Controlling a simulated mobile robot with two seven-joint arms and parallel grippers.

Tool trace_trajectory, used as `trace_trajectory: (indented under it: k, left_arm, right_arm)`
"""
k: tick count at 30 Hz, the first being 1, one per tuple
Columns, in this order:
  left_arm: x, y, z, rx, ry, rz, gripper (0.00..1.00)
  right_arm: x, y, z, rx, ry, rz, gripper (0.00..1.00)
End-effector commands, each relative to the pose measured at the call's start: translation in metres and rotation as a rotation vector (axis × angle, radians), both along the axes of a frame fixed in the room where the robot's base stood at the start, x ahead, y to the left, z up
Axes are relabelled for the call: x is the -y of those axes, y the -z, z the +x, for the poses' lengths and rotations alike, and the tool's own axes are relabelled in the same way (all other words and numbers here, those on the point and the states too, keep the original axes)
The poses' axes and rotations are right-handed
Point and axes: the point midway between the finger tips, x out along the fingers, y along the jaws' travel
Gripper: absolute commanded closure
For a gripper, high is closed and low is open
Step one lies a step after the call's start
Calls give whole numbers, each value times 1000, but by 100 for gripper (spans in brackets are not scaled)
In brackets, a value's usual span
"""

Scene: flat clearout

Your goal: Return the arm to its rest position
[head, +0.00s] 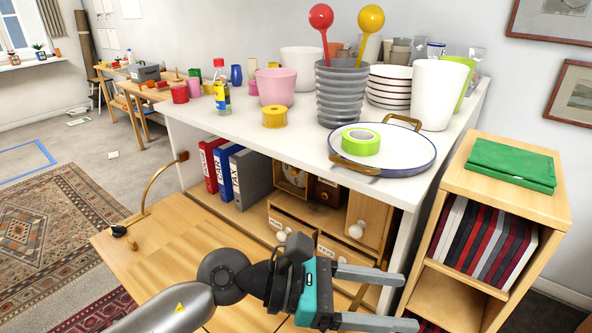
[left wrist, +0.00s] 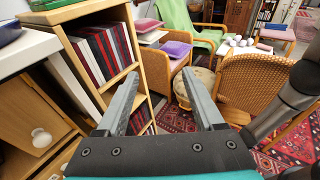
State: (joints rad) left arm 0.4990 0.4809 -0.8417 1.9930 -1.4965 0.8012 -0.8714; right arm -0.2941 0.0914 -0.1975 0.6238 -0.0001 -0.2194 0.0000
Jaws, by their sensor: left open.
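My left gripper (head: 385,298) reaches in from the lower left in the head view, in front of the cabinet's lower right part. Its two grey fingers point right and are spread apart with nothing between them. In the left wrist view the fingers (left wrist: 165,105) also stand apart and empty, with the side of the bookshelf (left wrist: 140,50) beyond them. My left arm (head: 180,305) is bent at the wrist over the fold-down wooden flap (head: 150,250). My right gripper does not show in either view.
The white cabinet top (head: 270,130) is crowded with cups and bowls. A white tray (head: 400,160) holding green tape (head: 360,142) sits near its front edge. The wooden bookshelf (head: 548,190) stands close right of the gripper. A wicker chair (left wrist: 262,85) stands beyond it. Open floor lies left.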

Motion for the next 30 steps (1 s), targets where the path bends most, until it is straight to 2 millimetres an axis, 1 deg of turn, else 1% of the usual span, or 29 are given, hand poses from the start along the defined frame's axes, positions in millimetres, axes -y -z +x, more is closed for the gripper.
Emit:
trace_trajectory:
  k: [1,3,5,6,8,9,11,13,14,15,17,18,20,21,23,24,25,26,27,29,30]
  left_arm:
    - [4,-22,2,-93,-58,-122,31]
    - [2,-52,11,-225,-143,-286,31]
    - [-6,-73,23,-345,-217,-422,31]
    - [-13,-86,32,-428,-267,-511,31]
    - [-28,-100,47,-553,-343,-639,31]
    - [-40,-106,57,-640,-394,-724,31]
    - [-61,-111,73,-772,-472,-847,31]
    - [-88,-108,90,-927,-566,-987,31]
    - [-100,-105,97,-995,-608,-1045,31]
    - [-117,-98,105,-1085,-663,-1122,31]
    - [-142,-83,115,-1221,-749,-1234,31]
    - [-158,-70,120,-1311,-806,-1306,31]
    - [-182,-47,123,-1446,-897,-1413,31]
    - [-196,-30,123,-1534,-959,-1480,31]
    - [-217,-2,118,-1665,-1056,-1580,31]
    - [-229,18,113,-1752,-1124,-1643,31]
    - [-238,33,107,-1815,-1176,-1688,31]
    - [-245,48,100,-1878,-1228,-1734,31]
    - [-255,68,89,-1960,-1303,-1792,31]
    - [-266,97,68,-2077,-1418,-1873,31]
    - [-272,115,53,2008,1398,1796,31]
  right_arm:
    - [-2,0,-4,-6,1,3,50]
    - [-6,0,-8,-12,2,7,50]
    - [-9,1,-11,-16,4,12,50]
    - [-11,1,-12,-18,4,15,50]
    - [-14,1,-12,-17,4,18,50]
    - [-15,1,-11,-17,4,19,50]
    - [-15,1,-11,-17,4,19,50]
    - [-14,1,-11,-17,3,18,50]
    - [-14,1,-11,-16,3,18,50]
    - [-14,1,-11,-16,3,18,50]
    - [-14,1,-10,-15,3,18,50]
    - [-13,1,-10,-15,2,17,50]
    - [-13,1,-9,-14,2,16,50]
    - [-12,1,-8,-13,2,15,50]
    - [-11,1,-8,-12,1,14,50]
    - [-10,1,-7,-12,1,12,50]
    - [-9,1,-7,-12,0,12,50]
    - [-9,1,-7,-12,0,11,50]
    - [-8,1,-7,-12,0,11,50]
    - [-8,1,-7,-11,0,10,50]
    - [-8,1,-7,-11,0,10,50]
